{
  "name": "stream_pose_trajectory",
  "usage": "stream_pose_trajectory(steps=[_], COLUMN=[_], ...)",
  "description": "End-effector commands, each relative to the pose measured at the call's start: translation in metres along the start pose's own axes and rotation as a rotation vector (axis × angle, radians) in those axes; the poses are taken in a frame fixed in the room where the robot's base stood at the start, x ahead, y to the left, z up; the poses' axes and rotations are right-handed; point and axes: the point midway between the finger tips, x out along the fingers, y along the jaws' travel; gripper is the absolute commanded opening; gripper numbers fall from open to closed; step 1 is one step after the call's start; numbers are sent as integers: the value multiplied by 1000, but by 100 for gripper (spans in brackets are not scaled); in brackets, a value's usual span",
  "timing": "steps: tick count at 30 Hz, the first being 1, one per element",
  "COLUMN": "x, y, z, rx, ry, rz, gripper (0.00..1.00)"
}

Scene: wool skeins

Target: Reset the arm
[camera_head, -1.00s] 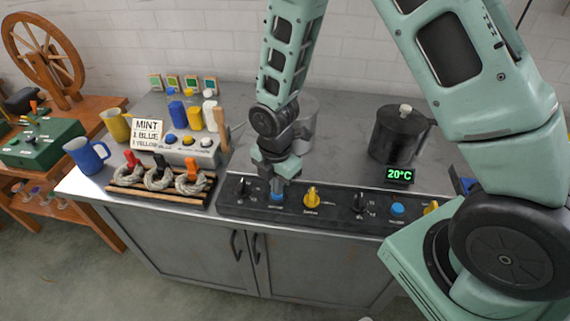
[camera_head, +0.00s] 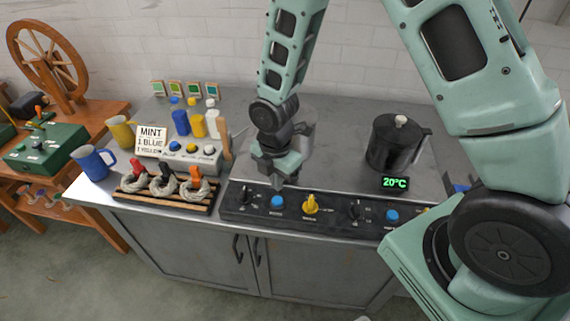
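My gripper (camera_head: 277,182) points down just above the back edge of the black control panel (camera_head: 335,212), near its left end. It is above and apart from a blue button (camera_head: 277,202). The fingers are small and dark here, and I cannot tell whether they are open or shut. I see nothing hanging from them. My arm hides part of a clear glass vessel behind it.
A yellow knob (camera_head: 311,204) and a second blue button (camera_head: 392,215) are on the panel. A dark pot (camera_head: 395,145) stands behind a 20°C display (camera_head: 395,183). Skeins (camera_head: 163,182) lie on a wooden rack at left, near a blue jug (camera_head: 92,162).

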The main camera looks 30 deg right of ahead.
Motion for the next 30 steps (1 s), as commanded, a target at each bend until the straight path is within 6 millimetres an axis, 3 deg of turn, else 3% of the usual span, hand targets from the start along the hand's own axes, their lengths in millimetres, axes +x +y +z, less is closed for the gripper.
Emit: stream_pose_trajectory(steps=[3, 20, 23, 26, 30], x=[-16, -16, -34, -65, -115], y=[0, 0, -2, -11, -39], z=[0, -1, -13, -34, -71], rx=[1, 7, 85, 243, 534], ry=[0, 0, 6, 17, 37], rz=[0, 1, 9, 17, 19], gripper=[0, 0, 0, 0, 0])
